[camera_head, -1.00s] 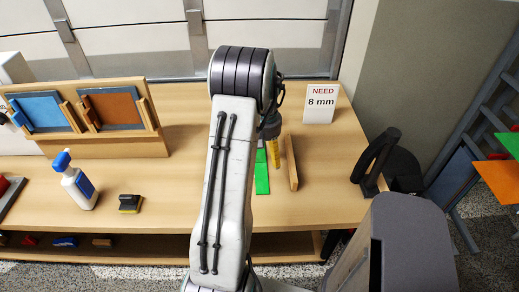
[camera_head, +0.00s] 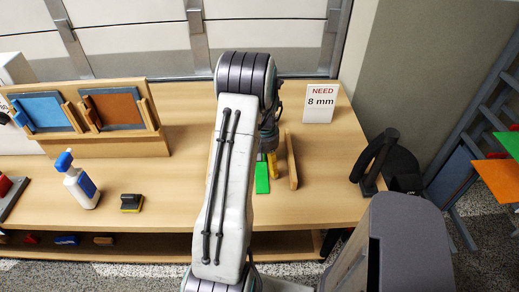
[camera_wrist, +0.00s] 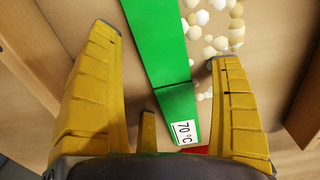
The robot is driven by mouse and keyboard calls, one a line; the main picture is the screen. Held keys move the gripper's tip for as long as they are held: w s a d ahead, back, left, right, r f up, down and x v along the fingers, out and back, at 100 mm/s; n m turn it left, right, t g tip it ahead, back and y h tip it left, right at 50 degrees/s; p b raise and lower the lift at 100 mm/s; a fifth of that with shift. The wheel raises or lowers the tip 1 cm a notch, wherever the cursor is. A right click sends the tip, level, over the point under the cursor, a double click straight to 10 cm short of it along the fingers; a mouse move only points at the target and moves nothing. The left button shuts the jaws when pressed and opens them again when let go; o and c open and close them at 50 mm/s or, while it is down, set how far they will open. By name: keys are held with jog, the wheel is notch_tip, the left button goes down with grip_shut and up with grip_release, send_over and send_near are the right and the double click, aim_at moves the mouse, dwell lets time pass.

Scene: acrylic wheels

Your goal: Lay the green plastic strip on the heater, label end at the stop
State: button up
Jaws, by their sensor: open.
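The green plastic strip (camera_wrist: 157,42) runs from the top of the wrist view down between my fingers. Its near end bears a white "70 °C" label (camera_wrist: 184,131), with a red patch (camera_wrist: 195,150) just beyond it. A thin dark line crosses the strip midway. In the head view the green strip (camera_head: 262,178) lies on the bench, partly hidden by my arm. My gripper (camera_wrist: 165,45) is open, its yellow fingers on either side of the strip; I see no grip on it. It also shows in the head view (camera_head: 272,162). I cannot make out the heater or the stop.
Pale beads (camera_wrist: 215,30) lie right of the strip. A wooden rail (camera_head: 291,162) stands to its right on the bench. A "NEED 8 mm" sign (camera_head: 320,103), spray bottle (camera_head: 79,184), brush-like block (camera_head: 131,203) and black stand (camera_head: 374,160) stand around. The front right bench is clear.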

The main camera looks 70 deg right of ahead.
jog(key=shift+f+b, duration=0.2)
jog(key=shift+b, duration=0.1)
dwell(0.5)
jog(key=shift+a+f, duration=0.1)
jog(key=shift+a, duration=0.05)
jog(key=c, duration=1.3)
jog(key=shift+c, duration=0.2)
